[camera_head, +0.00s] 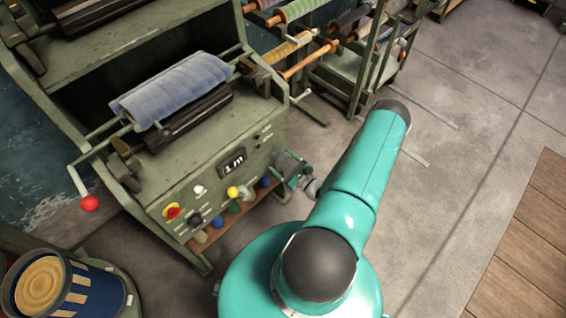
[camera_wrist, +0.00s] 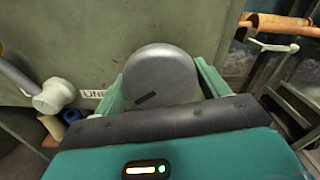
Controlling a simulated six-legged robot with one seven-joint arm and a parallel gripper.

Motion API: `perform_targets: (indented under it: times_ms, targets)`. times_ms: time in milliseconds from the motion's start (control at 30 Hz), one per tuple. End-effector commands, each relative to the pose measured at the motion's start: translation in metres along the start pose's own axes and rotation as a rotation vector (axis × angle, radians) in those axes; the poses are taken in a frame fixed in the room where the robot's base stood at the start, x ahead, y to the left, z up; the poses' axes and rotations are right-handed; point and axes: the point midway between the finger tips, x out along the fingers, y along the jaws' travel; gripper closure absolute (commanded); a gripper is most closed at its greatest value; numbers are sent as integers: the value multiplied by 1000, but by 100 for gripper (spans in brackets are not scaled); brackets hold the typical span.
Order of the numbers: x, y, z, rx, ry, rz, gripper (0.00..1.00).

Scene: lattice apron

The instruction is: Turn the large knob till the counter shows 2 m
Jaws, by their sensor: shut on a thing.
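The large knob (camera_wrist: 160,72) is a round grey knob with a dark mark low on its face, in the middle of the wrist view. My gripper (camera_wrist: 162,88) is shut on it, with one green finger on each side. In the head view my gripper (camera_head: 292,170) is at the right end of the machine's front panel, and I cannot make out the knob there.
The grey-green machine (camera_head: 185,185) carries a roll of blue-grey cloth (camera_head: 172,88). A red button (camera_head: 172,212), a yellow knob (camera_head: 233,192) and a red-balled lever (camera_head: 88,203) stand out from it. Racks with rolls are behind. A blue drum (camera_head: 75,290) is at lower left. Floor is open at right.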

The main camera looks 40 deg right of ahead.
Motion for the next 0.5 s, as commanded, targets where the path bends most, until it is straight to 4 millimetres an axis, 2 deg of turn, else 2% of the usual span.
perform_targets:
  times_ms: [500]
  targets:
    - [0, -1, 0, 460, -1, -3, 49]
